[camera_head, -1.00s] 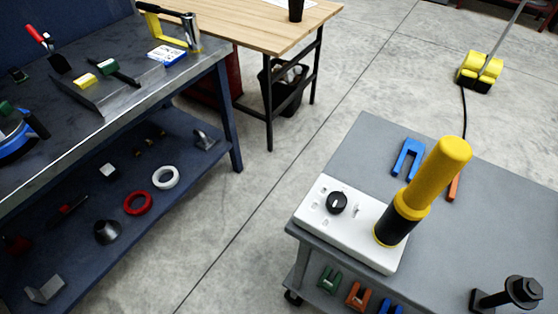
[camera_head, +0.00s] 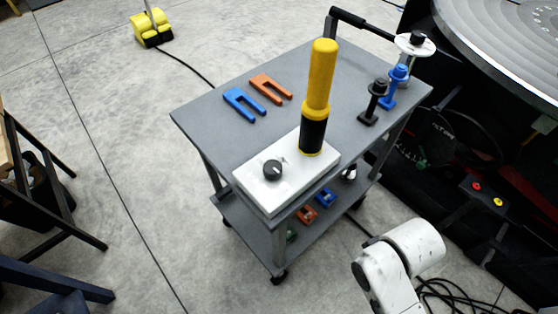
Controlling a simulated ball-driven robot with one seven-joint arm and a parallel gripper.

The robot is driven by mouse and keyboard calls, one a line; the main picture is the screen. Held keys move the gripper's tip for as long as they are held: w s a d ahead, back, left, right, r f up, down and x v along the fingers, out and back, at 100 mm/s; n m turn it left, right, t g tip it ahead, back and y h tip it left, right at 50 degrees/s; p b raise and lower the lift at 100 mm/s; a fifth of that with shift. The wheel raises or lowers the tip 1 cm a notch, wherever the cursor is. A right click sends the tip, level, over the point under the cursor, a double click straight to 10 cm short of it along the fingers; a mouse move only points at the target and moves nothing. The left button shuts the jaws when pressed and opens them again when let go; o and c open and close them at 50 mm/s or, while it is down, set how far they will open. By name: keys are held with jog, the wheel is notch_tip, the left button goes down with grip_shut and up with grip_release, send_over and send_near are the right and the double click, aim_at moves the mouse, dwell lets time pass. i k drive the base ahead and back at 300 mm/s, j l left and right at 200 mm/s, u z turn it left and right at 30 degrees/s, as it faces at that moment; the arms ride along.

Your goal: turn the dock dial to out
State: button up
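The dock dial is a round black knob (camera_head: 272,169) with a small pale mark, on top of a white dock box (camera_head: 258,202). The box sits at the near corner of a grey cart (camera_head: 206,125). A yellow and black handheld tool (camera_head: 319,85) stands upright in the dock, to the right of the dial. The labels around the dial are too small to read. A white part of my arm shows at the bottom right, apart from the cart. My gripper is out of view.
On the cart lie a blue fork (camera_head: 244,104) and an orange fork (camera_head: 270,88). Black (camera_head: 374,100) and blue (camera_head: 396,84) clamps stand at its right. A large round metal table (camera_head: 510,40) is at the upper right.

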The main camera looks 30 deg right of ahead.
aim_at(272, 169)
jog(key=j+u, duration=0.25)
jog(key=u, duration=0.2)
jog(key=k+j+u, duration=0.1)
jog(key=j+u, duration=0.15)
jog(key=u, duration=0.25)
